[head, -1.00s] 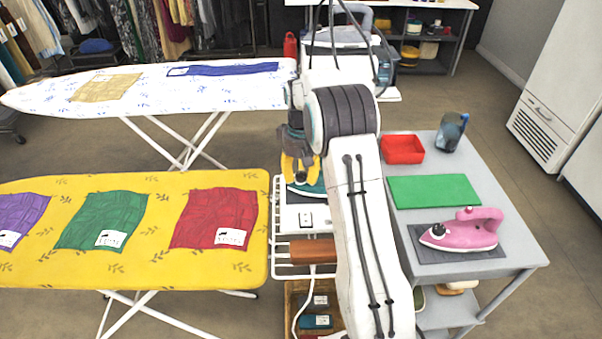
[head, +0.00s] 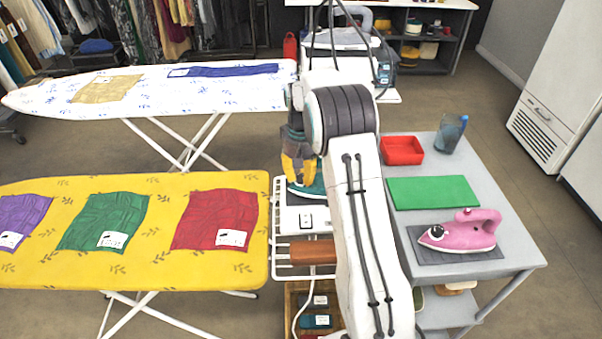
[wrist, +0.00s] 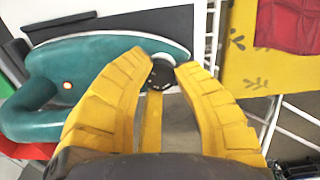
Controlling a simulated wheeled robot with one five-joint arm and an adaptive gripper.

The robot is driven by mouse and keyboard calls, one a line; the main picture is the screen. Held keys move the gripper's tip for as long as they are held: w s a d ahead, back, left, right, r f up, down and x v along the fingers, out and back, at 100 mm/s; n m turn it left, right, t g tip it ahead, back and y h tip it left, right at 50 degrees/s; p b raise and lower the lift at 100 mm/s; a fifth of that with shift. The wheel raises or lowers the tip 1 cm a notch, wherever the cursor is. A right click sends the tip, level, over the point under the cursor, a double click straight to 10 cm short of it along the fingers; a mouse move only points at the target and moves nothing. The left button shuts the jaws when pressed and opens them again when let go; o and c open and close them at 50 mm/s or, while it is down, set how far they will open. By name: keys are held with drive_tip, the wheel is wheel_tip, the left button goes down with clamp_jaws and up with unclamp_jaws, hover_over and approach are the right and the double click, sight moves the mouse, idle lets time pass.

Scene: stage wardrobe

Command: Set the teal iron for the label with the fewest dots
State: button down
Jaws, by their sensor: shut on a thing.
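The teal iron (head: 316,187) rests on the white stand at the right end of the yellow ironing board, partly hidden by my arm. In the wrist view the teal iron (wrist: 105,52) lies on its side of the picture with an orange light and a dark round dial (wrist: 161,76). My gripper (wrist: 165,72) has its yellow fingertips closed on either side of the dial; it also shows in the head view (head: 298,174). Purple (head: 22,218), green (head: 103,220) and red (head: 216,217) cloths lie on the yellow board, each with a white label. The dots are too small to count.
A white ironing board (head: 210,95) stands behind with tan and blue cloths.

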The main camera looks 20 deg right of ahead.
sight(301, 176)
drive_tip(key=shift+f, duration=0.1)
drive_tip(key=c, duration=0.9)
unclamp_jaws()
wheel_tip(301, 176, up, 12)
idle(0.6)
